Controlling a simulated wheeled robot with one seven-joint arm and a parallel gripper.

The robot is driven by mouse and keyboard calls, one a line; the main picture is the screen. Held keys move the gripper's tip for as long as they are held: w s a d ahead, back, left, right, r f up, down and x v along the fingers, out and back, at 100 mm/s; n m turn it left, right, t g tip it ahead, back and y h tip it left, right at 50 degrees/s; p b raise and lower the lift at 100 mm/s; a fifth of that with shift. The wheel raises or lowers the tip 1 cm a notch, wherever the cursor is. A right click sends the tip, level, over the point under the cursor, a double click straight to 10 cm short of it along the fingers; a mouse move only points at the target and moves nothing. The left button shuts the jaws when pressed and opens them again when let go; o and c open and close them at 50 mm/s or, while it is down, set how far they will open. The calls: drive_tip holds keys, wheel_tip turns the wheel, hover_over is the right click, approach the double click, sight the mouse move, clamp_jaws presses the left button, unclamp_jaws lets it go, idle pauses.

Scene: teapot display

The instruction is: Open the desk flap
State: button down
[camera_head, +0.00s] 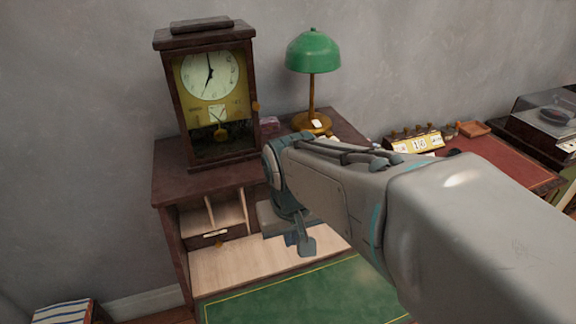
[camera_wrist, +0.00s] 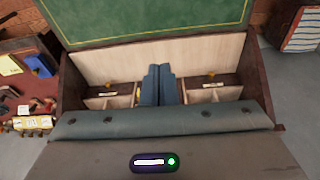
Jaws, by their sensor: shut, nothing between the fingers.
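The desk flap (camera_head: 310,292) is green with a thin gold border line. It is folded down, lying out in front of the dark wooden desk (camera_head: 185,185), and its lower edge is cut off by the picture. The flap also shows at the top of the wrist view (camera_wrist: 150,18). My gripper (camera_head: 303,245) is in front of the desk's opening, above the pale wood interior (camera_head: 225,268). In the wrist view its two blue-grey fingers (camera_wrist: 157,72) are together with nothing between them. They look apart from the flap. My arm hides the desk's right part.
A clock (camera_head: 210,90) and a green lamp (camera_head: 313,52) stand on the desk top. Small compartments and a drawer (camera_head: 215,238) line the inside. A red-topped table (camera_head: 505,160) with a record player (camera_head: 545,115) is at right. Striped books (camera_head: 62,312) are at lower left.

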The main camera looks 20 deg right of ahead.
drive_tip(key=w+d+r+g+p, duration=0.2)
drive_tip(key=w+d+r+p, duration=0.15)
drive_tip(key=w, duration=0.35)
drive_tip(key=w+d+r+g+p, duration=0.1)
drive_tip(key=w+d+r+p, duration=0.1)
drive_tip(key=w+r+p, duration=0.45)
drive_tip(key=s+f, duration=0.4)
drive_tip(key=f, duration=0.8)
drive_tip(key=shift+a+n, duration=0.15)
drive_tip(key=shift+n, duration=0.15)
drive_tip(key=shift+f+b, duration=0.15)
drive_tip(key=shift+b, duration=0.2)
